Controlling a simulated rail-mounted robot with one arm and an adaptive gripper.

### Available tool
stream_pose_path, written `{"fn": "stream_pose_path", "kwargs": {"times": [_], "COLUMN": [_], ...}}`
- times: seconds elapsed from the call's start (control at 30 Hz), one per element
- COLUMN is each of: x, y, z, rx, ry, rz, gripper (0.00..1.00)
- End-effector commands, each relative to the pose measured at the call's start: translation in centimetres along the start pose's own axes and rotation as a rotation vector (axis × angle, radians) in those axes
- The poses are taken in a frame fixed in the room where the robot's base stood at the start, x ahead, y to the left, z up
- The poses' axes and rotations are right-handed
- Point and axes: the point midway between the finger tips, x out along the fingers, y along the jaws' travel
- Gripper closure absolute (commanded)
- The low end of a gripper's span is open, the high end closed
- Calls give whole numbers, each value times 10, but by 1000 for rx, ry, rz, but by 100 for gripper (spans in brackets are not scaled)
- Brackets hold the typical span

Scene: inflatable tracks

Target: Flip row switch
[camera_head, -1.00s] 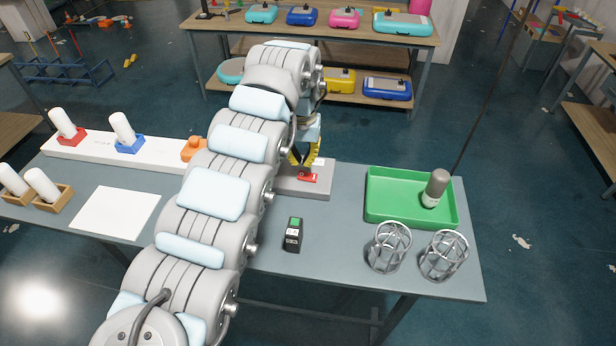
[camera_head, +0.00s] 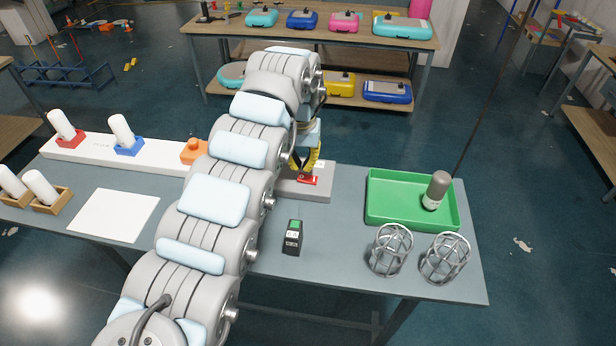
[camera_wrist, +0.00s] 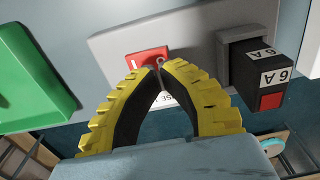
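The red switch (camera_head: 308,180) sits on a grey base plate (camera_head: 318,193) at the back middle of the table. In the wrist view, the red switch (camera_wrist: 147,58) shows white marks. My gripper (camera_head: 304,170) has yellow and black fingers and points down at the switch. In the wrist view, my gripper's fingertips (camera_wrist: 159,68) come together at the switch's edge, with nothing seen between them. They partly cover the switch, and I cannot tell whether they touch it.
A black block labelled 6 A (camera_wrist: 262,75) stands in a grey holder beside the switch. A green tray (camera_head: 385,211) with a bulb (camera_head: 437,190), two wire cages (camera_head: 390,250) and a black block with a green top (camera_head: 293,238) lie nearby. White lamps stand left.

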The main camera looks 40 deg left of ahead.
Motion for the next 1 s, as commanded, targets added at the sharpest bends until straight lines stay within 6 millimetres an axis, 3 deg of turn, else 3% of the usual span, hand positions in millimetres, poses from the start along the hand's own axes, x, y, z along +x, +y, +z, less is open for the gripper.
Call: {"fn": "stream_pose_path", "kwargs": {"times": [1.0], "x": [5], "y": [0], "z": [0], "rx": [0], "ry": [0], "rz": [0], "gripper": [100]}}
